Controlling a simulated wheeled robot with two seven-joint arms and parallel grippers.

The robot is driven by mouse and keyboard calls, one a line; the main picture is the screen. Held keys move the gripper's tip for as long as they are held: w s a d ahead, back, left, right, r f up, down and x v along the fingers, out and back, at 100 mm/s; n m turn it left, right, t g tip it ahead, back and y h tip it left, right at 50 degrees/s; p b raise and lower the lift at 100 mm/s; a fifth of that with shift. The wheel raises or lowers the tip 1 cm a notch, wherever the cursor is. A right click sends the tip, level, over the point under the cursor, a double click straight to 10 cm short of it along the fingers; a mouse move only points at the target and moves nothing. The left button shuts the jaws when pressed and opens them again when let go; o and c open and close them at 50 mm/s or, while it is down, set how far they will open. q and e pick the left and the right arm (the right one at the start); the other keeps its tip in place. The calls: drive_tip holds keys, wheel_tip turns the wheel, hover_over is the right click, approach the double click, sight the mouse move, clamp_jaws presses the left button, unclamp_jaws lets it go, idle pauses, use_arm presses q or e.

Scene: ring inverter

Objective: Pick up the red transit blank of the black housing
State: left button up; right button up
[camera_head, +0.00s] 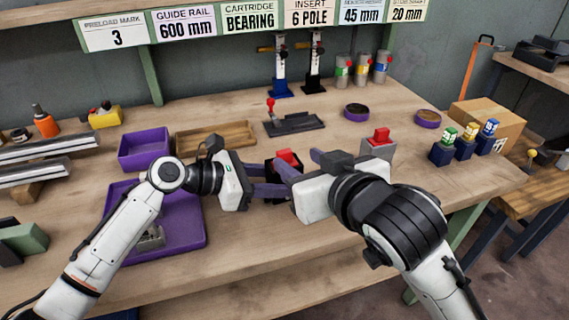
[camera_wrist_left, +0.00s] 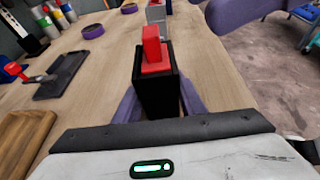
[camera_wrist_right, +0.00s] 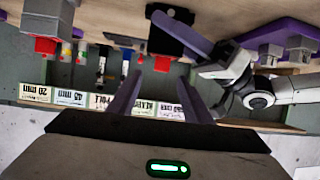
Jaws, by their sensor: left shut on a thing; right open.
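The black housing (camera_wrist_left: 157,98) stands upright between the purple fingers of my left gripper (camera_wrist_left: 160,108), which is shut on it. The red transit blank (camera_wrist_left: 153,52) sits in the top of the black housing, with a narrower grip standing up from its block. In the head view the red blank (camera_head: 288,157) shows just beside the fingers of my right gripper (camera_head: 301,163), which partly hide the housing. My right gripper is open and empty; in the right wrist view its fingers (camera_wrist_right: 158,95) are spread, with the red blank (camera_wrist_right: 163,63) beyond them, apart from them.
A grey housing (camera_head: 378,150) with another red blank (camera_head: 381,135) stands to the right. A purple tray (camera_head: 190,240), purple bin (camera_head: 145,148) and wooden tray (camera_head: 215,137) lie left. A black fixture (camera_head: 295,125) is behind. The bench front is clear.

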sight(287, 155)
drive_tip(key=x, duration=0.5)
drive_tip(key=shift+w+a+f, duration=0.15)
drive_tip(key=shift+w+f, duration=0.05)
drive_tip(key=shift+f, duration=0.05)
drive_tip(key=x, duration=0.6)
drive_tip(key=shift+r, duration=0.2)
drive_tip(key=shift+a, duration=0.1)
drive_tip(key=shift+c, duration=0.2)
drive_tip(key=c, duration=1.1)
